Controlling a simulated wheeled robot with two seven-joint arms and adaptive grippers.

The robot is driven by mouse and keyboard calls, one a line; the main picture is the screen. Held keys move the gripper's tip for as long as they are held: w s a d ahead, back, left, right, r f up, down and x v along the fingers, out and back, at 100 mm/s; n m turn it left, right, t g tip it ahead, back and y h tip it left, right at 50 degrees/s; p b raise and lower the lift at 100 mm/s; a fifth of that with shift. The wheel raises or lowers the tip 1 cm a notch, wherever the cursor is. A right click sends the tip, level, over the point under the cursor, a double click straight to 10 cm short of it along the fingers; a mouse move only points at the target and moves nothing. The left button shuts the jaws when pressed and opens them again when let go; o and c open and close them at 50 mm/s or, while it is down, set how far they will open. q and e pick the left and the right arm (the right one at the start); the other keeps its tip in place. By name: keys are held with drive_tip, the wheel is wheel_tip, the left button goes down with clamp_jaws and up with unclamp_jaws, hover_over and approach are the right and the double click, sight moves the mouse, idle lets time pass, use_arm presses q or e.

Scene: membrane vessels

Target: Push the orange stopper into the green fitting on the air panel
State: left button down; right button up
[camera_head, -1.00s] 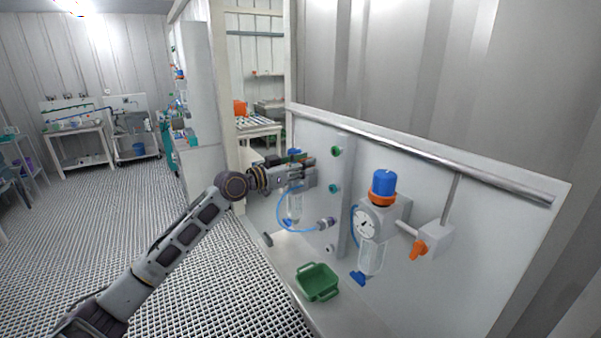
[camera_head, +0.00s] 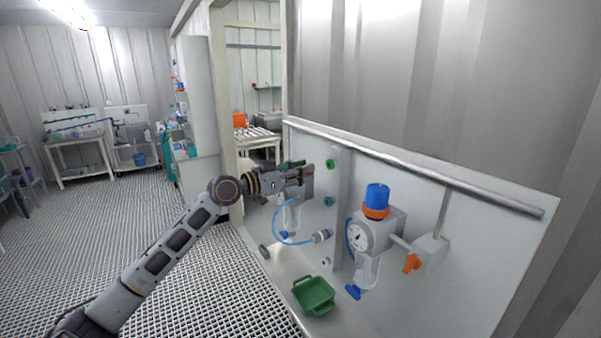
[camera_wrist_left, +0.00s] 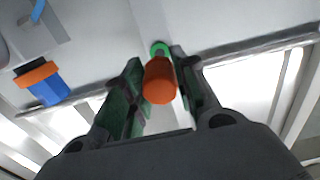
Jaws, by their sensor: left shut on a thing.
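The air panel (camera_head: 462,225) stands upright on the right in the head view. The green fitting (camera_head: 330,164) sits on its upper left part, with a teal fitting (camera_head: 329,201) below it. My left gripper (camera_head: 308,180) is just left of the green fitting. In the left wrist view the orange stopper (camera_wrist_left: 160,82) is between the fingers of my left gripper (camera_wrist_left: 158,85), which is shut on it. The green fitting (camera_wrist_left: 160,48) shows just beyond the stopper and is partly covered by it. I cannot tell whether they touch. The stopper is hidden in the head view. My right gripper is not in view.
A regulator with a blue knob (camera_head: 377,196) and gauge stands right of the fittings. An orange-handled valve (camera_head: 411,263) is further right. A blue hose (camera_head: 277,230) hangs below my gripper. A green tray (camera_head: 314,295) sits on the ledge below.

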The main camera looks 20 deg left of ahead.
use_arm(q)
drive_tip(key=shift+w+d+r, duration=0.1)
drive_tip(key=shift+w+d, duration=0.1)
drive_tip(key=shift+w, duration=0.15)
drive_tip(key=shift+p+x, duration=0.7)
drive_tip(key=shift+x, duration=0.05)
drive_tip(key=p+x, duration=0.1)
drive_tip(key=x, duration=0.2)
drive_tip(key=shift+d, duration=0.1)
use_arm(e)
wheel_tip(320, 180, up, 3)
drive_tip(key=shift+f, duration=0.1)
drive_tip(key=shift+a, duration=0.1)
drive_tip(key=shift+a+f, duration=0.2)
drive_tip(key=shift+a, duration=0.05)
